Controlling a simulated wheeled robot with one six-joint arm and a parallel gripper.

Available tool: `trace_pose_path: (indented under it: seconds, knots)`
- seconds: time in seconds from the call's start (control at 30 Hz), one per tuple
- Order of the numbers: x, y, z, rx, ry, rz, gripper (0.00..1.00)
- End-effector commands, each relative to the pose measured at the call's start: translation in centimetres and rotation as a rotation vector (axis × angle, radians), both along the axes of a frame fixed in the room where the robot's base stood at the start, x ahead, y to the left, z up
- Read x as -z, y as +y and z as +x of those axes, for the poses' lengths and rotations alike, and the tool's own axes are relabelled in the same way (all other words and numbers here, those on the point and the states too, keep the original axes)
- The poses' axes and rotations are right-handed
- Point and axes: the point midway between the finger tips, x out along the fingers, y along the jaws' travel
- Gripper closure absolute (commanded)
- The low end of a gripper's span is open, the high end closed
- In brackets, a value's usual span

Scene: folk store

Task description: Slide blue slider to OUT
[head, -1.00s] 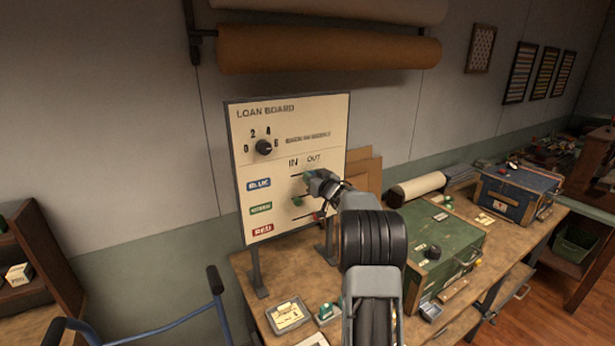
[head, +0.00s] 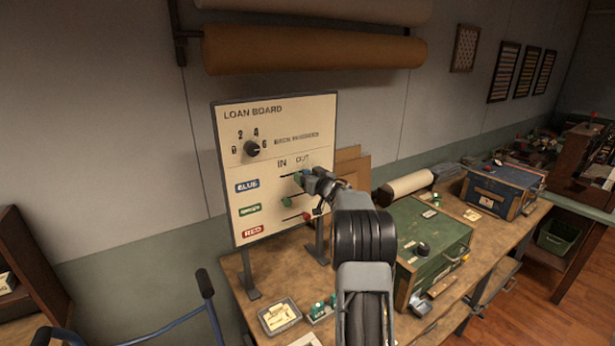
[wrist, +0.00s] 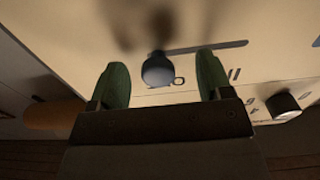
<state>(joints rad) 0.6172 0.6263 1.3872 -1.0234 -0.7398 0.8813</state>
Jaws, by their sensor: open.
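The loan board (head: 229,128) stands upright on the bench, with IN and OUT above its BLUE, green and RED rows. My gripper (head: 300,178) is at the BLUE row, under OUT, and hides that row's slider in the head view. In the wrist view, the board is upside down and my gripper (wrist: 161,74) is open, green fingertips spread. The dark blue-grey knob of the blue slider (wrist: 158,70) is between them, with a gap on each side. Its slot (wrist: 215,47) runs from the knob towards the IN side; shadow darkens the other side.
The green slider (head: 287,202) and red slider (head: 306,216) sit just below my gripper. A dial (head: 252,148) is above left. A green case (head: 433,240) stands on the bench to the right; a small tray (head: 279,316) lies in front of the board.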

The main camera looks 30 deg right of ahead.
Motion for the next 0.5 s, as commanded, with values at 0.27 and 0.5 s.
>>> trace_pose_path:
  seconds: [0.27, 0.5]
  knots:
    - [0.0, 0.0, 0.0, 0.000, 0.000, 0.000, 0.28]
    - [0.0, -0.1, -1.1, 0.001, 0.000, -0.001, 0.28]
